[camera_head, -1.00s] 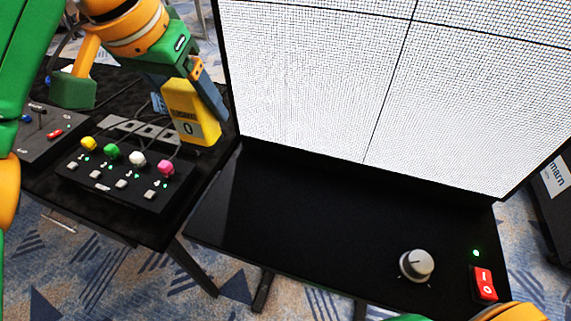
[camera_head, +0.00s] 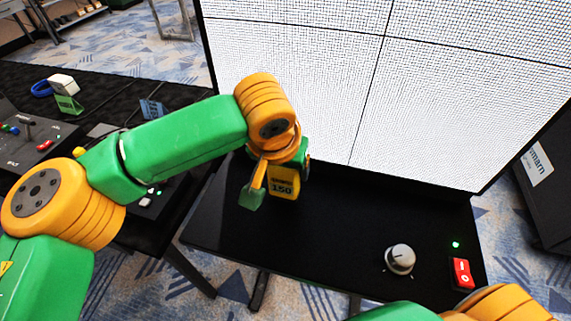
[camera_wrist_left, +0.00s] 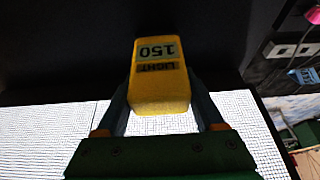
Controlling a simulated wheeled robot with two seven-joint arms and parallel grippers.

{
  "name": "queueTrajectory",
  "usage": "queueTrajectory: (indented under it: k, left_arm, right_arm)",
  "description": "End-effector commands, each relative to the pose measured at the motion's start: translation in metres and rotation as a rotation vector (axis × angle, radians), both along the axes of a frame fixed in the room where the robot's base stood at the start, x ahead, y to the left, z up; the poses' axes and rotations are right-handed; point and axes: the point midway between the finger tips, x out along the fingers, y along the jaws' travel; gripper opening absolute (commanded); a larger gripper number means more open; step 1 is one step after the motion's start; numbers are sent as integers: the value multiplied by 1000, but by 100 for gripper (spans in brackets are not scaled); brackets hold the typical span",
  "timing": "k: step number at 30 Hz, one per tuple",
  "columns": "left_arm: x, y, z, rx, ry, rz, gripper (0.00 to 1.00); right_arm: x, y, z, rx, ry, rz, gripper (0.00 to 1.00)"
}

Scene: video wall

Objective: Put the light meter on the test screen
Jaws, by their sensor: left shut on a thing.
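The yellow light meter (camera_head: 284,184) is held in front of the lower part of the lit white test screen (camera_head: 300,85), above the black console. Its display reads 150. In the left wrist view the light meter (camera_wrist_left: 158,78) sits between the two fingers of my left gripper (camera_wrist_left: 160,112), which is shut on it. I cannot tell whether the meter touches the screen. My right gripper is not in view; only part of the right arm shows at the bottom right.
The black console (camera_head: 330,225) carries a grey knob (camera_head: 399,259), a red switch (camera_head: 461,272) and a lit green lamp (camera_head: 456,244). A black side table with control boxes stands at the left, partly behind my left arm. A dark panel (camera_head: 548,185) stands at the right.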

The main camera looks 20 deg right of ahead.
Motion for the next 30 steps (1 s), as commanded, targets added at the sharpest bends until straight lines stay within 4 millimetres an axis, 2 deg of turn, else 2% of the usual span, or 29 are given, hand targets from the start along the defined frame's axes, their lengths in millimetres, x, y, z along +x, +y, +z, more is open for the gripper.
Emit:
queueTrajectory:
  k: [6,7,9,10,16,20,30]
  left_arm:
    - [0,0,-3,0,0,0,4]
    - [0,0,-3,1,-1,0,75]
    - [0,0,-3,1,-1,0,94]
    - [0,0,-3,1,-1,0,100]
    - [0,0,-2,1,-1,0,100]
    - [-3,2,10,-2,-2,0,100]
    - [-32,21,93,-2,-4,-1,100]
  right_arm:
    - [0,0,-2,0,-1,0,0]
    - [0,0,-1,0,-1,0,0]
    - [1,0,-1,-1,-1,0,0]
    - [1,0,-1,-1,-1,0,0]
    - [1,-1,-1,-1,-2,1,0]
    - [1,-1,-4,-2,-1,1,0]
    - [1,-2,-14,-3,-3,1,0]
